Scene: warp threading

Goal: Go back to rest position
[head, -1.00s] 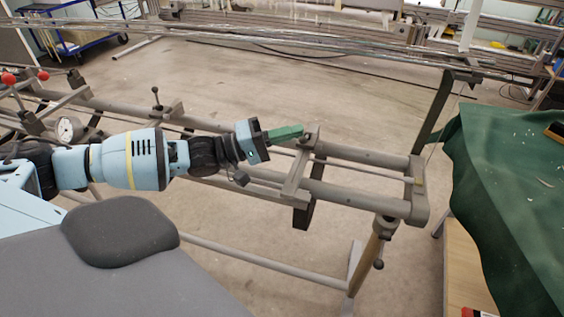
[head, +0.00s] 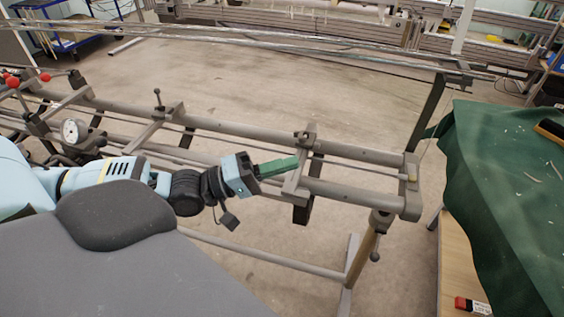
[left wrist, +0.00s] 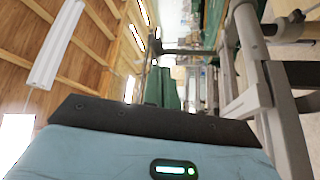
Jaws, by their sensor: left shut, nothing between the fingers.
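My left gripper (head: 280,166) has green fingers and is shut with nothing between them. In the head view it points right, and its tips appear close to a cross bracket (head: 296,178) on the grey metal frame (head: 350,152). I cannot tell whether they touch it. In the left wrist view the green fingers (left wrist: 166,88) show beyond the dark edge of the gripper body, with the frame's rails (left wrist: 262,80) to the right. My right gripper is in neither view.
A table with a green cloth (head: 495,170) stands at the right. A dial gauge (head: 74,130) and red knobs (head: 12,81) sit on the frame at the left. Long metal bars (head: 300,45) cross the back. Open floor (head: 270,95) lies between them.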

